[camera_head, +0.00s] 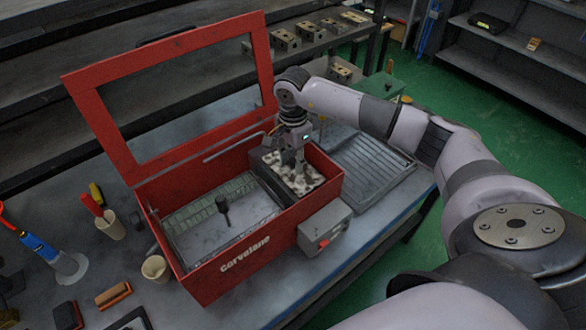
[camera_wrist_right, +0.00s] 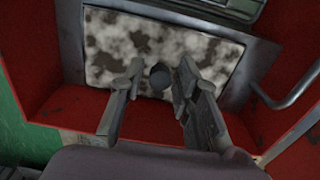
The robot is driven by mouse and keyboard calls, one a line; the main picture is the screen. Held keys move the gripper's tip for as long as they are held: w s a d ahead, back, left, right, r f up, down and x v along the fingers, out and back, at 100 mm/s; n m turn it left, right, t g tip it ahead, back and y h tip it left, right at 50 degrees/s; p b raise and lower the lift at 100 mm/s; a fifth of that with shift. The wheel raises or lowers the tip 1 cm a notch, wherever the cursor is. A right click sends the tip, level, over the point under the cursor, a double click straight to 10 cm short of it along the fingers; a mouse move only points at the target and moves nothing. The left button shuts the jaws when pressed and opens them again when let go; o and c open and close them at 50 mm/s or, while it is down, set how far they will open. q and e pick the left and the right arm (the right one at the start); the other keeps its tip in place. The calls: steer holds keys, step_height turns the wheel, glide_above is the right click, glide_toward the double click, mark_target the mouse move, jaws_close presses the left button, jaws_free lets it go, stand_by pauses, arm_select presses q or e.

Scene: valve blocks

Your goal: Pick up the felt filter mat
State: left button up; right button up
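The felt filter mat (camera_head: 311,181) is a mottled white and grey-brown sheet. It lies at the right end inside the red box (camera_head: 209,274), in a dark frame. In the right wrist view the mat (camera_wrist_right: 130,38) has a dark round knob (camera_wrist_right: 160,76) near its front edge. My right gripper (camera_head: 293,165) reaches down into the box over the mat. In the wrist view the right gripper (camera_wrist_right: 155,82) is open, its two fingers on either side of the knob and apart from it. My left gripper is not in view.
The box's red framed lid (camera_head: 95,118) stands open at the back. A grey control box (camera_head: 324,228) is on the front wall. A ribbed tray (camera_head: 375,172) is to the right. A metal rail (camera_wrist_right: 300,88) runs beside the mat.

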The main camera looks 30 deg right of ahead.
jaws_close()
steer(key=shift+r, duration=0.15)
stand_by(0.4)
